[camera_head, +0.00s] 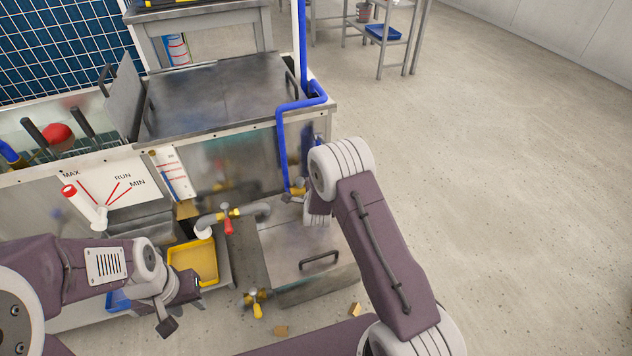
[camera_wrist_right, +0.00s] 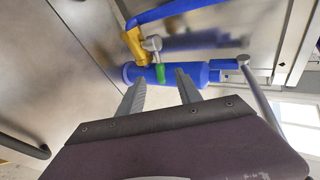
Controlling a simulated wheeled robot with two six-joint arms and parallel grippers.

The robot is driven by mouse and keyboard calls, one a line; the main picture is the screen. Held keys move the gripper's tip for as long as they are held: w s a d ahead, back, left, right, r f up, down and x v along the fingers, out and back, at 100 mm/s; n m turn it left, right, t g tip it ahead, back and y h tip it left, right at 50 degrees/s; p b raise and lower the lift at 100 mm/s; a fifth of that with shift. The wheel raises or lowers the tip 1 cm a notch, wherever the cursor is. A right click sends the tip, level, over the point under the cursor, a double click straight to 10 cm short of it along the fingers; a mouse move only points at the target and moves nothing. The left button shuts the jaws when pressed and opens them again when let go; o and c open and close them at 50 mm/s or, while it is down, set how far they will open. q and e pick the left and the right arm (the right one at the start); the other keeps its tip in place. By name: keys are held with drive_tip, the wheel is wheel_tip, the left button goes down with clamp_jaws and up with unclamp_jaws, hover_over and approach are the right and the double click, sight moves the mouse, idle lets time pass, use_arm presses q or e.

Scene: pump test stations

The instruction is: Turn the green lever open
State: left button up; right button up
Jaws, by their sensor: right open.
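The green lever (camera_wrist_right: 160,73) shows in the right wrist view as a short green handle. It hangs from a grey and brass valve (camera_wrist_right: 140,46) in front of a blue cylinder (camera_wrist_right: 198,75). My right gripper (camera_wrist_right: 160,88) is open, and the lever appears between its two fingertips. I cannot tell whether either finger touches it. In the head view my right arm hides the lever and most of the right gripper. My left gripper (camera_head: 181,308) is open and empty at the lower left, near a yellow bin.
A blue pipe (camera_head: 281,140) runs down the bench side beside my right arm. A valve with a red handle (camera_head: 228,226), a yellow bin (camera_head: 194,262) and a metal box with a handle (camera_head: 290,240) stand below. The floor (camera_head: 520,180) at the right is clear.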

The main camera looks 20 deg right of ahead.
drive_tip(key=b+x, duration=0.5)
drive_tip(key=x, duration=0.4)
drive_tip(key=shift+a, duration=0.2)
clamp_jaws()
idle(1.1)
